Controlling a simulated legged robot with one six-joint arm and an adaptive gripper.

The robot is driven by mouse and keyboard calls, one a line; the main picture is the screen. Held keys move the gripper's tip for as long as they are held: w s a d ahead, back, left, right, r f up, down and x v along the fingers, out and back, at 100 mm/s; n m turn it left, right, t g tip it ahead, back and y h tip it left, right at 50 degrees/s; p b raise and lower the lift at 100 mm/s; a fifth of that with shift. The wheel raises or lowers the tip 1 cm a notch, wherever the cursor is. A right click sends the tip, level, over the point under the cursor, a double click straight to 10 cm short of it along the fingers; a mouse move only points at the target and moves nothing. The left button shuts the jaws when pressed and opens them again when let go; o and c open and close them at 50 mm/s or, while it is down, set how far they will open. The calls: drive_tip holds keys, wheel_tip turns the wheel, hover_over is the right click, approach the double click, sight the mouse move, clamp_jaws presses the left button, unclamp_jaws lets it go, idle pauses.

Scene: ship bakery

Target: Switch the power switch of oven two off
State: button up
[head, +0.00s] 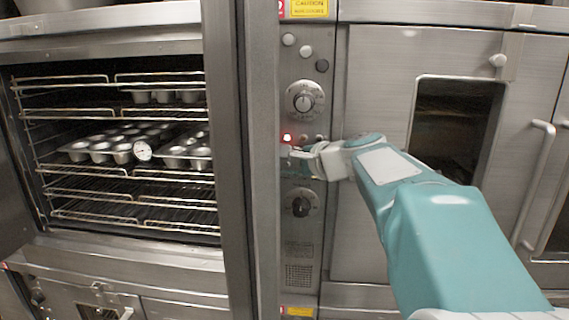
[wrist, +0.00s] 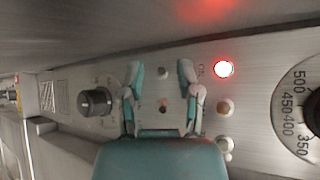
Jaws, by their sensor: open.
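The oven control panel (head: 303,250) is a narrow metal strip beside the closed oven door. A red light (head: 287,138) glows on it; it also shows bright in the wrist view (wrist: 223,69). My gripper (head: 300,162) is at the panel just below the light. In the wrist view my gripper (wrist: 161,76) is open, its fingers on either side of a small switch (wrist: 163,104) on the panel. The switch looks small and dark; its position is hard to read. Whether the fingers touch it or the panel cannot be told.
A temperature dial (head: 304,98) sits above my gripper and a black knob (head: 300,203) below it. Small round buttons (wrist: 225,107) lie beside the red light. The open oven (head: 120,190) at left holds muffin tins (head: 122,153). The closed door has a handle (head: 535,185).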

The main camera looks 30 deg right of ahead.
clamp_jaws()
drive_tip(key=shift+s+f, duration=0.1)
drive_tip(key=shift+f, duration=0.05)
drive_tip(key=shift+d+f+n+t+y, duration=0.1)
drive_tip(key=shift+f+n+t+y, duration=0.35)
drive_tip(key=shift+n+t, duration=0.85)
drive_tip(key=shift+a+f+n+t+y, duration=0.15)
drive_tip(key=shift+f+n+t, duration=0.55)
drive_tip(key=shift+n+t, duration=0.6)
drive_tip(key=shift+d+f+n+t+y, duration=0.25)
drive_tip(key=shift+f+n+t, duration=0.35)
drive_tip(key=shift+n+t, duration=0.7)
drive_tip(key=shift+a+n+g+y, duration=0.1)
drive_tip(key=shift+n+g+y, duration=0.15)
drive_tip(key=shift+n+g, duration=0.05)
drive_tip(key=shift+c, duration=0.6)
unclamp_jaws()
drive_tip(key=shift+o, duration=0.6)
